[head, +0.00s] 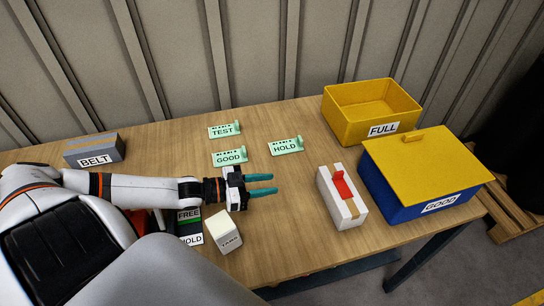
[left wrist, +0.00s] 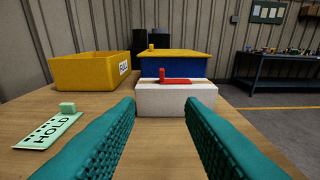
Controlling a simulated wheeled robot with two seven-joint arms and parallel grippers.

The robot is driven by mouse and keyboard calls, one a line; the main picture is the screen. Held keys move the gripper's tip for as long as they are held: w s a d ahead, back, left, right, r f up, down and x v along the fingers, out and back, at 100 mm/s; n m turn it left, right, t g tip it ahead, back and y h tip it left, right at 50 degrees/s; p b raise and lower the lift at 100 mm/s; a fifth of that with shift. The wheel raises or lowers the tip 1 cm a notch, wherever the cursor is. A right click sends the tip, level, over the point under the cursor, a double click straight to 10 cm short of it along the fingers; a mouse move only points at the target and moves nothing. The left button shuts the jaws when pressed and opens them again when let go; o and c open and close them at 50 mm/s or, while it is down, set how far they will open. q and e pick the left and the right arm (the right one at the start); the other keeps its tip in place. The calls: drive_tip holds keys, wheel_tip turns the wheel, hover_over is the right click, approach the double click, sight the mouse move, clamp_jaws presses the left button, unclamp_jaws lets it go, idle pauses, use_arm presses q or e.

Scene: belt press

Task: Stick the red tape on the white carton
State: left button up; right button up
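The white carton (head: 350,219) stands on the table, right of centre, and shows ahead in the left wrist view (left wrist: 190,99). The red tape (head: 342,187) lies on the carton's top, with a small red tab standing up; it also shows in the left wrist view (left wrist: 176,81). My left gripper (head: 276,184) is open and empty, left of the carton and apart from it. Its teal fingers point toward the carton, and in the left wrist view the space between the fingertips (left wrist: 161,104) frames the carton's near side. My right gripper is not in view.
The blue GOOD box (head: 400,190) with yellow lid stands close behind the carton, beside the open yellow FULL bin (head: 345,118). Green HOLD (head: 286,147), GOOD (head: 229,159) and TEST (head: 223,132) tags lie further back. A TARE block (head: 224,231) stands near the left wrist.

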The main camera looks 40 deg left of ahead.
use_arm(q)
drive_tip(key=shift+p+v, duration=0.7)
drive_tip(key=shift+v, duration=0.65)
drive_tip(key=shift+w+a+f, duration=0.1)
